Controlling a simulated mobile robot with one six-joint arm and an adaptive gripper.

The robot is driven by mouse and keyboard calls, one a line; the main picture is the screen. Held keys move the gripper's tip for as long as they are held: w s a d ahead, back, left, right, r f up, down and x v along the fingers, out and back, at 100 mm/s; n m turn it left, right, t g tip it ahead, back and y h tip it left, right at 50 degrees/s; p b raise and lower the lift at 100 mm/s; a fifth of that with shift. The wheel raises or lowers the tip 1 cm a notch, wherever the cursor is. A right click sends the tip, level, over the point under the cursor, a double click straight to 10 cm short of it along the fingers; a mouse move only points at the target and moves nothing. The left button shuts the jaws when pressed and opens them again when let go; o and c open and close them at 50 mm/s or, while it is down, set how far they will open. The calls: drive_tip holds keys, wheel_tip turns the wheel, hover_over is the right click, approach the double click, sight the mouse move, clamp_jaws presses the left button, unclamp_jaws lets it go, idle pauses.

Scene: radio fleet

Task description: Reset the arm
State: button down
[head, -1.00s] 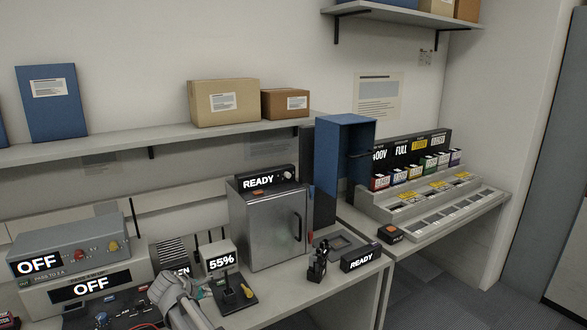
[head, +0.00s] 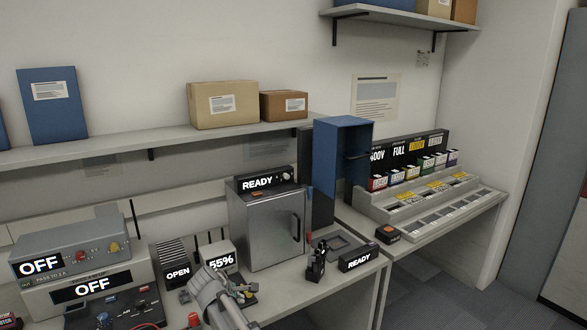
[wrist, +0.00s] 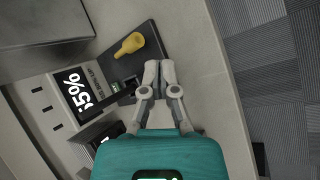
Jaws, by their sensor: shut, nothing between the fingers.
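My arm comes in from the bottom of the head view, and my gripper (head: 243,295) is over the bench near the unit reading 55% (head: 221,261). In the wrist view my gripper (wrist: 160,65) is shut and empty, its two fingers together. It points at the bench near a dark plate (wrist: 142,48) that carries a yellow knob-shaped piece (wrist: 130,43). The 55% unit (wrist: 72,100) lies to the left of the fingers. I cannot tell how far the fingertips are above the bench.
A steel cabinet (head: 268,228) marked READY stands behind the gripper. An OPEN-marked unit (head: 177,272) and grey boxes reading OFF (head: 68,255) are left. The bench front edge is close.

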drive_tip(key=s+d+m+g+y+p, duration=0.1)
drive_tip(key=s+d+m, duration=0.4)
drive_tip(key=d, duration=0.6)
drive_tip(key=s+d+r+m+g+y+p, duration=0.1)
drive_tip(key=s+d+m+g+p, duration=0.1)
drive_tip(key=s+d+m, duration=0.4)
drive_tip(key=s+d+m+g+y+p, duration=0.2)
drive_tip(key=s+d+m, duration=0.3)
drive_tip(key=d, duration=1.1)
drive_tip(key=shift+s+d+r+m+g, duration=0.25)
drive_tip(key=shift+s+m+g, duration=0.1)
drive_tip(key=shift+m+g, duration=0.6)
